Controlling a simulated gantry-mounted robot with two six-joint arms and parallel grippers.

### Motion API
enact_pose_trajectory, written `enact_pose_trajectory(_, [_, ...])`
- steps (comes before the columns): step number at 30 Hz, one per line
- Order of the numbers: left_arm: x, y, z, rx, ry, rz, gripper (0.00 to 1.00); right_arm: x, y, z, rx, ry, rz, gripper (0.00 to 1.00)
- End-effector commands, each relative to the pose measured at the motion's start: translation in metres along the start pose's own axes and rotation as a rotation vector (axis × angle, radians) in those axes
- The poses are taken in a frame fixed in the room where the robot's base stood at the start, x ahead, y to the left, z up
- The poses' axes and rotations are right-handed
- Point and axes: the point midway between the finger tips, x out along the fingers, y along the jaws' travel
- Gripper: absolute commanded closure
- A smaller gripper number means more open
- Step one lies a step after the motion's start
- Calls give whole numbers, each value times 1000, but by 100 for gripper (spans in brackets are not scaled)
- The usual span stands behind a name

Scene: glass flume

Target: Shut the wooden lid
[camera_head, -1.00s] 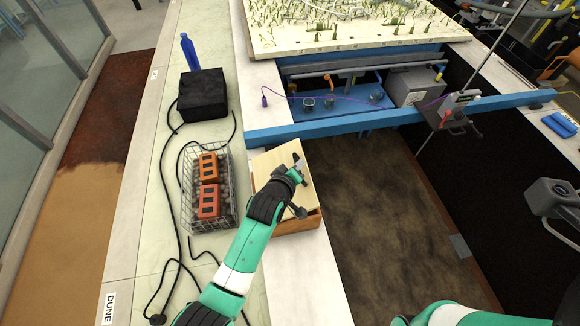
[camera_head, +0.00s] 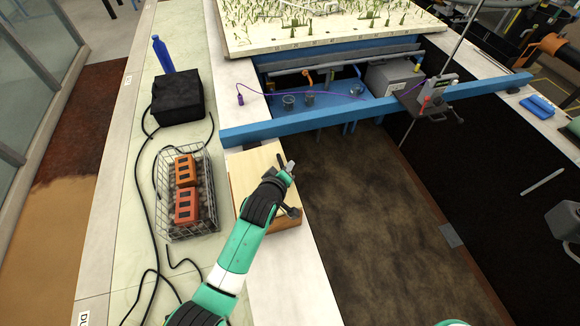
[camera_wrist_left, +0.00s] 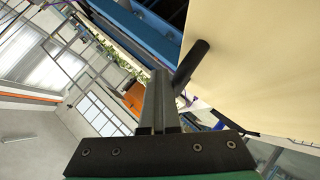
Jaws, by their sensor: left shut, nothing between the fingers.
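The pale wooden lid (camera_head: 252,163) lies over the wooden box (camera_head: 287,221) on the left ledge of the flume in the head view. My forearm and wrist cover much of it, so I cannot tell how far it stands open. My left gripper (camera_head: 288,168) is shut and empty at the lid's right side. In the left wrist view the shut fingers (camera_wrist_left: 159,100) are close to a dark round peg (camera_wrist_left: 191,62) beside the pale wooden panel (camera_wrist_left: 262,62). I cannot tell whether they touch. My right gripper is out of view.
A wire basket (camera_head: 161,216) with orange bricks (camera_head: 186,206) stands left of the box. A blue beam (camera_head: 330,121) crosses behind. The open flume drops away to the right.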

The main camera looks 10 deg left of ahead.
Motion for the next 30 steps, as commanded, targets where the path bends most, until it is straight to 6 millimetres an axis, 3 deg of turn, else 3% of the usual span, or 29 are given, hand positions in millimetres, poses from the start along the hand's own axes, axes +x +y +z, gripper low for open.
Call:
enact_pose_trajectory(7, [-1, 1, -1, 1, 0, -2, 100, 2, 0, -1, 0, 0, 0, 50])
enact_pose_trajectory(11, [-9, 14, -9, 0, 0, -1, 100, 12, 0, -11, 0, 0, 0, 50])
enact_pose_trajectory(15, [-26, 42, -26, 0, 1, 2, 100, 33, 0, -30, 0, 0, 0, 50])
enact_pose_trajectory(17, [-33, 42, -16, 3, -1, 3, 100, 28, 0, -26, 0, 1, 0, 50])
enact_pose_trajectory(25, [-84, 75, -4, 0, 1, 5, 100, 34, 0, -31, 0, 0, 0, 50])
enact_pose_trajectory(27, [-94, 83, -6, 2, -2, -1, 100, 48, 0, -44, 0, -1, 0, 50])
enact_pose_trajectory(30, [-100, 85, -3, 0, -1, 0, 100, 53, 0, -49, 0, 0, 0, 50])
